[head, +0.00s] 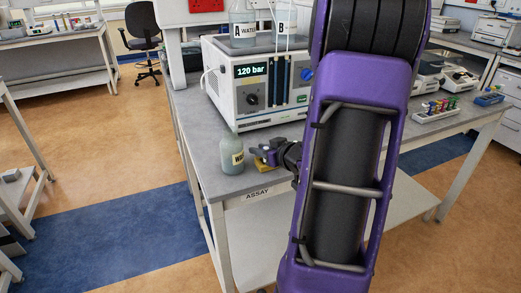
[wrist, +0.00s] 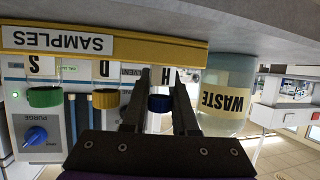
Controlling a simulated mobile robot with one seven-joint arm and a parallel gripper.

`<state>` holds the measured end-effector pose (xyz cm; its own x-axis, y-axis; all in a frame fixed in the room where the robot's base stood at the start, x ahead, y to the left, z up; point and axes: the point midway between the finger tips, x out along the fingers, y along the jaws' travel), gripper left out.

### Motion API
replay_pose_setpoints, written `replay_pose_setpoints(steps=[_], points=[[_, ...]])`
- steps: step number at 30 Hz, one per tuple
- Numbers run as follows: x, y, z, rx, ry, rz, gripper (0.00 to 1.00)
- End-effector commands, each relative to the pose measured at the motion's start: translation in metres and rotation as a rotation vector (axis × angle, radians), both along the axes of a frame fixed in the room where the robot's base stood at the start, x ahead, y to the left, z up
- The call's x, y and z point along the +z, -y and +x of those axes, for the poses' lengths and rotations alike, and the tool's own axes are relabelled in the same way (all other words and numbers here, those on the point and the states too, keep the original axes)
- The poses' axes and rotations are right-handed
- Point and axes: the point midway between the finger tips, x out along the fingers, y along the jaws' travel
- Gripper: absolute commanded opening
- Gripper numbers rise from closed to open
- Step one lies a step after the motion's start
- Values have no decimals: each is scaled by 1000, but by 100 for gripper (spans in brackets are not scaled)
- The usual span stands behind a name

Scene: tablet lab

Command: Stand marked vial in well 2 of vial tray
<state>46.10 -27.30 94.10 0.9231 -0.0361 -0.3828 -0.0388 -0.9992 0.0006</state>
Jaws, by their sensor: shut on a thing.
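The wrist view is upside down. The yellow vial tray (wrist: 190,53) carries a SAMPLES label and sits at the bench's front edge; it also shows in the head view (head: 264,166). I cannot tell which one is the marked vial. In the head view my gripper (head: 266,155) hides most of the tray.
A waste bottle (head: 232,153) stands close beside the tray; it also shows in the wrist view (wrist: 228,98). A pump unit reading 120 bar (head: 258,85) stands behind. A white rack with coloured vials (head: 435,112) and a blue rack (head: 488,98) stand far right.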

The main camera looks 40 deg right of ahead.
Motion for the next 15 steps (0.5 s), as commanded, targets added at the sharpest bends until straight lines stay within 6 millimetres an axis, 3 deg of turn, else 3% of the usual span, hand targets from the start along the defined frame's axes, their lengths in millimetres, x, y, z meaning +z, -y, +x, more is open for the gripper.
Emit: replay_pose_setpoints(steps=[3,4,8,15], points=[[-5,0,0,0,0,1,0],[-4,0,0,0,0,0,30],[-4,0,0,0,0,0,54],[-4,0,0,0,0,0,57]])
